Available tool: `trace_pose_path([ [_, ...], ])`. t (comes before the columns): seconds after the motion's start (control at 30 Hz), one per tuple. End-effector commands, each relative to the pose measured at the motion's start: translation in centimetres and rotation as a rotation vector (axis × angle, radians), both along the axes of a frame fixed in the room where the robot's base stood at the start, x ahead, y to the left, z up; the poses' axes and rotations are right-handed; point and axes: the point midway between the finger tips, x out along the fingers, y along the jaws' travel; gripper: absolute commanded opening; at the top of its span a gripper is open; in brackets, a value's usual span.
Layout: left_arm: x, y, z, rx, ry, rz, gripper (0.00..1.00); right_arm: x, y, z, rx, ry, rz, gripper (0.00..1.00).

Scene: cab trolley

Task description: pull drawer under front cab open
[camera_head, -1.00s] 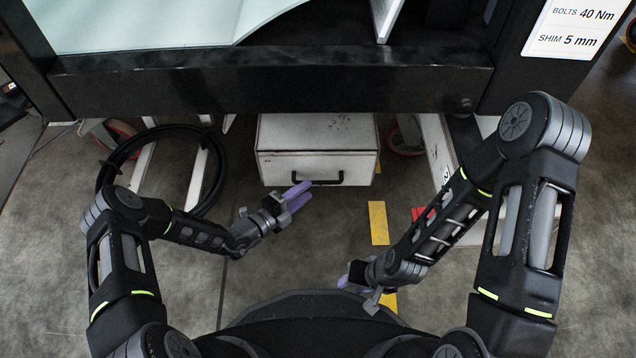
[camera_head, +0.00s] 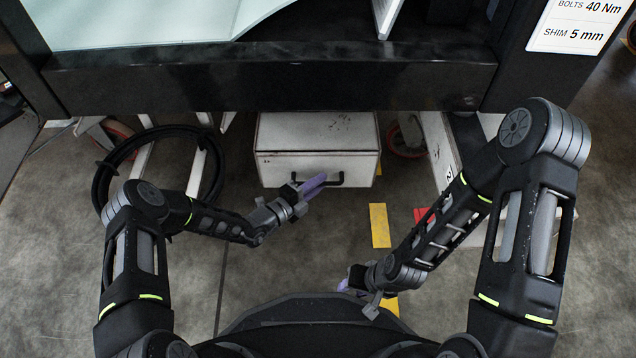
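The white drawer (camera_head: 275,170) sits under the dark front beam of the cab (camera_head: 270,85). Its front has a black bar handle (camera_head: 336,182). My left gripper (camera_head: 315,184) is at the handle's left part, its purple fingers overlapping the handle in the picture. I cannot tell whether the fingers touch the handle or how far apart they are. My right gripper (camera_head: 345,285) is low in the picture, close to my body and well away from the drawer. Its fingers are mostly hidden behind its own wrist.
A black hose coil (camera_head: 98,185) leans left of the drawer. White trolley legs (camera_head: 437,150) and castors (camera_head: 405,140) stand on both sides. A yellow floor strip (camera_head: 379,225) and a red piece (camera_head: 424,215) lie to the right. The floor before the drawer is clear.

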Motion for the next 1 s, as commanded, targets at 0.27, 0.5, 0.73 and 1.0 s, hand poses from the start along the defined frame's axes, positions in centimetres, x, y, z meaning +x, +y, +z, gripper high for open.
trace_pose_path([
  [0.27, -0.01, 0.01, -0.01, 0.0, 0.0, 0.0, 0.0, -0.02, 0.0, 0.0, 0.0, 0.0, 0.0, 0.36],
  [0.5, -0.02, 0.01, -0.02, 0.0, 0.0, 0.0, 0.0, -0.02, 0.0, -0.01, 0.0, 0.0, 0.0, 0.36],
  [0.73, -0.02, 0.01, -0.03, 0.001, 0.001, 0.0, 0.0, -0.02, 0.01, -0.01, 0.0, 0.0, 0.0, 0.36],
  [1.0, -0.02, 0.01, -0.04, 0.001, 0.001, 0.0, 0.0, -0.02, 0.0, -0.01, 0.0, 0.0, 0.0, 0.36],
])
